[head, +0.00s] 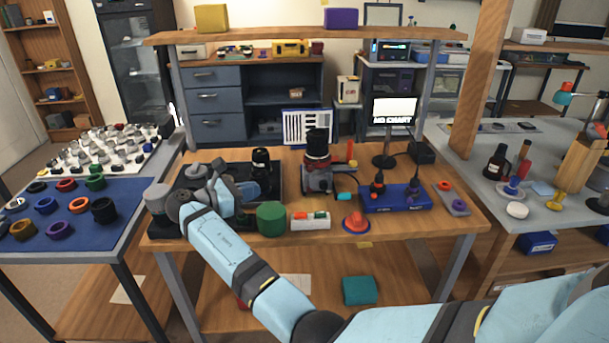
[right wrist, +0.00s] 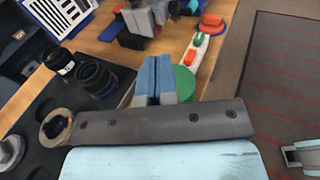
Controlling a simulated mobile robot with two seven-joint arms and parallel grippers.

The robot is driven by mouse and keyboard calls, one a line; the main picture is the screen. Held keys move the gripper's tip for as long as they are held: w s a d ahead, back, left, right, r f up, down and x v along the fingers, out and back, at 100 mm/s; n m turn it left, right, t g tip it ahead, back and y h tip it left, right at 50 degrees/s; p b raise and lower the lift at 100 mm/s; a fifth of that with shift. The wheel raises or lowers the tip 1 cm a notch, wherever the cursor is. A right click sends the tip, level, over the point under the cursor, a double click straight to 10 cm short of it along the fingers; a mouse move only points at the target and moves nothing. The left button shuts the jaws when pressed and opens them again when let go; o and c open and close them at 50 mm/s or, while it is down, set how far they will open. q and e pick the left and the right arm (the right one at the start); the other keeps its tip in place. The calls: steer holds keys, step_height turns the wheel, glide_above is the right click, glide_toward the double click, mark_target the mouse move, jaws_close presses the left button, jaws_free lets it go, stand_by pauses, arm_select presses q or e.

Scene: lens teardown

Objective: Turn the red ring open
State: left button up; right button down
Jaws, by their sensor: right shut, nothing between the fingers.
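A black lens (head: 317,142) stands upright in a grey clamp (head: 318,180) at the middle of the table, with a dark reddish band low on it. Whether this band is the red ring I cannot tell. A loose red ring (head: 66,184) lies on the blue mat at the left. My right gripper (head: 249,190) is over the dark tray's front right part, left of the clamp. Its fingers are together and empty in the right wrist view (right wrist: 155,80), with a green cylinder (right wrist: 185,84) beside them. My left gripper is out of view.
The dark tray (head: 275,185) holds a black lens part (head: 261,160). A wooden shelf (head: 300,34) spans above.

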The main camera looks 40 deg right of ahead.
mark_target(308, 171)
arm_select(q)
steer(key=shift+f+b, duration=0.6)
steer(key=shift+b, duration=0.15)
arm_select(e)
steer(key=d, duration=1.4)
steer(key=shift+s, duration=0.2)
arm_select(q)
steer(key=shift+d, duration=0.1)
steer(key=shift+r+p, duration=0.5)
steer(key=shift+p, duration=0.5)
arm_select(e)
steer(key=shift+s+n+t, duration=0.25)
steer(key=shift+n+t, duration=0.05)
arm_select(q)
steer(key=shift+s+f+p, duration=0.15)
steer(key=shift+p, duration=0.15)
arm_select(e)
steer(key=shift+d, duration=0.1)
steer(key=shift+s+t, duration=0.1)
steer(key=shift+t, duration=0.2)
